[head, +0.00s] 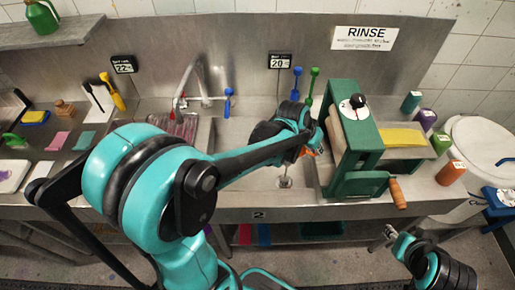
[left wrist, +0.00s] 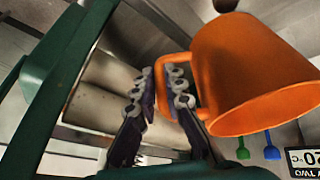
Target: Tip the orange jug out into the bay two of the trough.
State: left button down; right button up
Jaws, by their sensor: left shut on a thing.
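My left gripper (head: 308,150) is over the right-hand basin of the trough, beside the green press. In the left wrist view (left wrist: 160,95) its fingers are shut on the handle of the orange jug (left wrist: 250,65). The jug's wide rim faces the bottom of that picture; its contents do not show. In the head view only a small orange patch of the jug shows by the gripper. Bay two of the trough (head: 235,178) is the basin above the front label "2", partly hidden by my left arm. My right gripper (head: 392,236) is low at the right, in front of the counter, apart from everything.
A green press (head: 352,145) with a crank handle stands right of the basin. Bottles, including an orange-brown one (head: 451,173), stand further right beside a white bucket (head: 475,150). A tap (head: 195,85) and upright coloured handles stand behind the trough. Sponges and cloths lie at the left.

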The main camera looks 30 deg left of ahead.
pick_arm(q)
jog(key=a+r+h, duration=0.2)
jog(key=a+r+n+t+h, duration=0.1)
jog(key=a, duration=0.1)
jog(key=shift+s+a+r+h, duration=0.1)
jog(key=shift+s+r+h, duration=0.05)
jog(key=shift+s+h, duration=0.25)
jog(key=shift+b, duration=0.3)
jog(key=shift+a+r+h, duration=0.15)
jog(key=shift+a+h, duration=0.15)
jog(key=shift+a, duration=0.05)
jog(key=shift+s+a+r+t+h+b, duration=0.2)
jog(key=shift+a+t+h+b, duration=0.1)
jog(key=shift+a+h+b, duration=0.4)
jog(key=shift+s+a+r+n+t+h+b, duration=0.1)
jog(key=shift+a+r+n+t+h+b, duration=0.15)
jog(key=shift+h+b, duration=0.35)
jog(key=shift+s+a+n+t+h+b, duration=0.15)
jog(key=shift+a+h+b, duration=0.15)
jog(key=shift+b, duration=0.5)
jog(key=shift+s+a+t+h+b, duration=0.15)
jog(key=shift+a+t+h+b, duration=0.45)
jog(key=shift+a+h+b, duration=1.1)
dwell(2.8)
